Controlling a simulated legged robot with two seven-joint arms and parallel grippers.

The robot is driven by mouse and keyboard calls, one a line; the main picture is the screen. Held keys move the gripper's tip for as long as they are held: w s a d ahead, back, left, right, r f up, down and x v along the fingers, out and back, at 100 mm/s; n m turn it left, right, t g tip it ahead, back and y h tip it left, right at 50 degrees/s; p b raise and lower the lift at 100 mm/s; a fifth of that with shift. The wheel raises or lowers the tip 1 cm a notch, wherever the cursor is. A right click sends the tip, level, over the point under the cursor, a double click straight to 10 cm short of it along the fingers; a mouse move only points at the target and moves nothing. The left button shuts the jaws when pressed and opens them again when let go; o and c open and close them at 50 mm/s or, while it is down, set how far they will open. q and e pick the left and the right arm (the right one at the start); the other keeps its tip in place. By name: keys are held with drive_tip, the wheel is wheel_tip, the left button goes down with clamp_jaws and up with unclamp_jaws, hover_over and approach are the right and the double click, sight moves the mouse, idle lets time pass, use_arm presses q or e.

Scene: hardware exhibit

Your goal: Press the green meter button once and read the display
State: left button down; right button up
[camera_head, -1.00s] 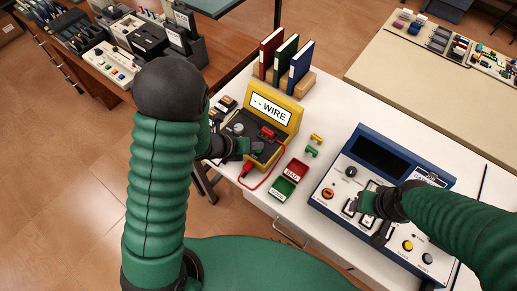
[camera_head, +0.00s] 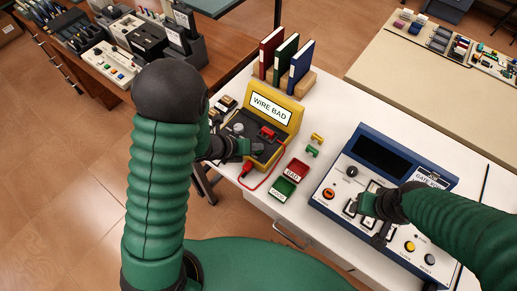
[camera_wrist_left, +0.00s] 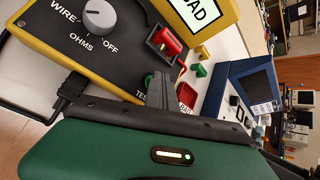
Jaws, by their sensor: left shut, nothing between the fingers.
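The yellow meter (camera_head: 287,108) stands on the white table, and its display (camera_head: 271,109) reads "WIRE BAD". In the left wrist view the end of the display (camera_wrist_left: 197,10) shows "AD". The meter's knob (camera_wrist_left: 99,14) points to the WIRE side of its OHMS scale. My left gripper (camera_head: 250,148) is shut and empty at the meter's dark front panel. In the left wrist view its fingertips (camera_wrist_left: 160,88) are beside the green button (camera_wrist_left: 149,80) by the "TES" lettering, hiding part of it. Contact is unclear. My right gripper (camera_head: 368,204) is over the blue device; its fingers are unclear.
A red connector (camera_head: 267,132) sits on the meter, with a red lead (camera_head: 270,178) beside it. A red BAD tray (camera_head: 294,171) and a green GOOD tray (camera_head: 283,189) lie to the right. The blue device (camera_head: 330,163) fills the table's right. Binders (camera_head: 286,60) stand behind.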

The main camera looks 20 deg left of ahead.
use_arm(q)
drive_tip(key=shift+r+p, duration=0.65)
drive_tip(key=shift+r, duration=0.2)
wheel_tip(320, 180, up, 5)
drive_tip(key=p, duration=0.3)
drive_tip(key=shift+p, duration=0.4)
idle(0.4)
